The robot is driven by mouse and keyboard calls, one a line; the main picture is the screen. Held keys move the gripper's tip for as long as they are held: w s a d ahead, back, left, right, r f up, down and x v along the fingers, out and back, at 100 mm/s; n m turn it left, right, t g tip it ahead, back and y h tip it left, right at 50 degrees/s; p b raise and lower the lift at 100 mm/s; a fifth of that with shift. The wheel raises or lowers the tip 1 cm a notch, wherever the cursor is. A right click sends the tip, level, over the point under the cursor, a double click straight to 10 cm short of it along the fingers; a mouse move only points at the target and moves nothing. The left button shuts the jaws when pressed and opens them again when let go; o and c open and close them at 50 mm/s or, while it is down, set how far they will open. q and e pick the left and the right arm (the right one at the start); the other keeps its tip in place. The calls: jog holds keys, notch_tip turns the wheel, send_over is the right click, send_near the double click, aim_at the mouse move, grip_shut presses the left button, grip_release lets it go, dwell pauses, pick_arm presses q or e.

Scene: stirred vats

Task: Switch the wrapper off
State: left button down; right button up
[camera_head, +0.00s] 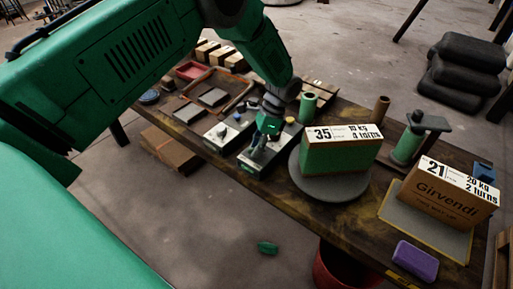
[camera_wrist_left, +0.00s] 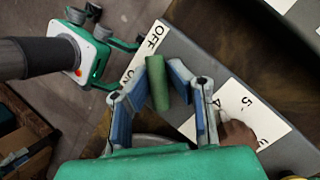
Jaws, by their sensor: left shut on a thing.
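The wrapper's round turntable (camera_head: 330,186) carries a green and brown box marked 35 (camera_head: 340,150). A grey control box (camera_head: 262,160) stands left of the turntable. In the left wrist view the control box (camera_wrist_left: 198,68) bears an OFF label (camera_wrist_left: 154,37) and an ON label partly hidden behind a finger. My left gripper (camera_head: 266,132) is over this box. In the left wrist view its blue and grey fingers (camera_wrist_left: 166,92) are shut on a green handle (camera_wrist_left: 157,82). What looks like my right gripper (camera_wrist_left: 102,40) shows at upper left; its jaw gap is unclear.
A brown knob (camera_wrist_left: 238,137) sits close right of my left fingers. A second control box (camera_head: 228,132) stands to the left. A box marked 21 (camera_head: 445,195) and a purple block (camera_head: 415,261) are at the right of the table (camera_head: 290,207). Black pads (camera_head: 468,65) are stacked behind.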

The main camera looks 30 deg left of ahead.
pick_arm(q)
jog(key=shift+s+f+m, duration=0.2)
jog(key=shift+s+m, duration=0.05)
jog(key=shift+m, duration=0.15)
jog(key=c, duration=1.7)
grip_release()
jog(key=shift+c, duration=0.2)
jog(key=shift+w+r, duration=0.2)
jog(key=v, duration=1.1)
jog(key=shift+w+d+r, duration=0.15)
jog(key=shift+d+r, duration=0.1)
jog(key=shift+f, duration=0.1)
